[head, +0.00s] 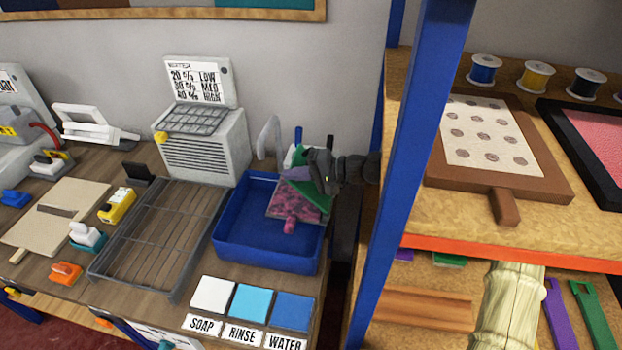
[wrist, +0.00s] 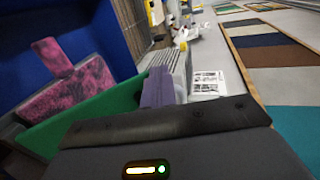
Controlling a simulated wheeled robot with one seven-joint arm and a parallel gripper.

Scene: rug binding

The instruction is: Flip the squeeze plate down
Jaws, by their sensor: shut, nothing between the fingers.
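A deep blue tub (head: 228,247) stands on the bench in the head view. A pink mottled paddle-shaped piece (head: 290,225) lies in it on a grey surface, and shows at the left of the wrist view (wrist: 60,97). A green plate (head: 318,208) stands tilted at the tub's right back; it looks like the squeeze plate and crosses the wrist view (wrist: 92,118). A purple piece (wrist: 157,88) is next to it. My gripper (head: 322,172) is shut and empty, at the green plate's upper edge; contact is unclear. My gripper hides part of the plate.
A wire rack (head: 105,262) lies left of the tub. A grey vented box (head: 205,148) stands behind it. A blue post (head: 405,190) and a shelf with a brown framed board (head: 560,190) are close on the right. Colour tiles (head: 250,301) lie in front.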

